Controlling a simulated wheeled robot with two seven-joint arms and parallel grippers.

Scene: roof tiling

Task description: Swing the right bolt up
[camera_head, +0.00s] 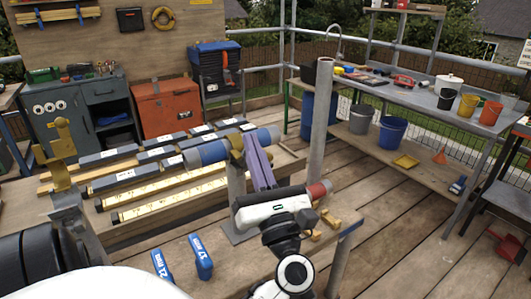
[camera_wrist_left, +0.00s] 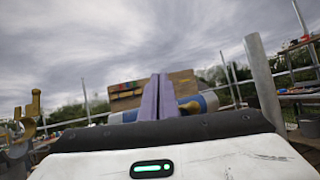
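My left gripper (camera_head: 247,142) points away from me, its purple fingers side by side with no clear gap. They also show together in the left wrist view (camera_wrist_left: 159,84). Their tips are at a blue-and-grey tube (camera_head: 207,153), beside a brass coupler (camera_head: 236,146) on it. The tips hide part of the coupler, and I cannot make out the right bolt or whether anything is between the fingers. Another brass coupler (camera_head: 60,140) stands on a post at the left. Small brass parts (camera_head: 329,220) lie right of my gripper, partly hidden. My right gripper is not in view.
A tall grey pole (camera_head: 321,120) stands close right of my left gripper. A red-ended tube (camera_head: 320,190) shows behind my gripper's body. Two blue tools (camera_head: 200,257) lie on the near wooden bench. Boxed bars (camera_head: 165,191) lie behind. The plank floor at right is mostly clear.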

